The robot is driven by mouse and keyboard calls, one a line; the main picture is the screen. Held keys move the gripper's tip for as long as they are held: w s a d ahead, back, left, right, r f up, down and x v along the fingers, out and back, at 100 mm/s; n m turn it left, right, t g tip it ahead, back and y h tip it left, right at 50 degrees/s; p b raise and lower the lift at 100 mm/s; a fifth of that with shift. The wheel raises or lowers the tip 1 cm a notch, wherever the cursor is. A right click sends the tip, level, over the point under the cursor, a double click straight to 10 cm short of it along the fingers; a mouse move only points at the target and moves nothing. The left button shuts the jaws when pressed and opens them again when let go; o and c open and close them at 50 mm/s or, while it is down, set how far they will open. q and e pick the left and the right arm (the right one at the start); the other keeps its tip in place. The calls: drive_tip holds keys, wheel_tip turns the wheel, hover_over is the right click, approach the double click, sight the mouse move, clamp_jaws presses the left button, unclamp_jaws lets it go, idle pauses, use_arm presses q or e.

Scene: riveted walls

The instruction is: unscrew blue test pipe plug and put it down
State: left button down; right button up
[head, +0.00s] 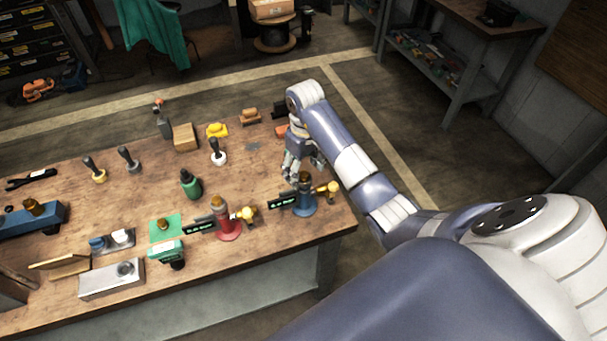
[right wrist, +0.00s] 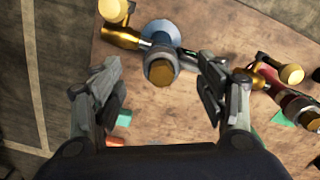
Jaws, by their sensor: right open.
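The blue test pipe (head: 304,205) stands upright near the right end of the workbench, with a brass valve on its side and a dark label beside it. In the right wrist view the blue test pipe (right wrist: 161,31) has a brass hex plug (right wrist: 160,71) on its top end. My right gripper (head: 302,177) is above and just behind the pipe in the head view. In the right wrist view my right gripper (right wrist: 165,90) is open and empty, its fingers on either side of the plug and apart from it. My left gripper is not in view.
A red test pipe (head: 228,225) with a brass valve (head: 246,214) stands left of the blue one. Bare wood (head: 262,172) lies between the bottle and my right gripper.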

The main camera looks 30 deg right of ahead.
idle(0.3)
drive_tip(key=shift+f+b, duration=0.7)
drive_tip(key=shift+f, duration=0.6)
drive_tip(key=shift+r, duration=0.1)
clamp_jaws()
drive_tip(key=shift+c, duration=0.2)
unclamp_jaws()
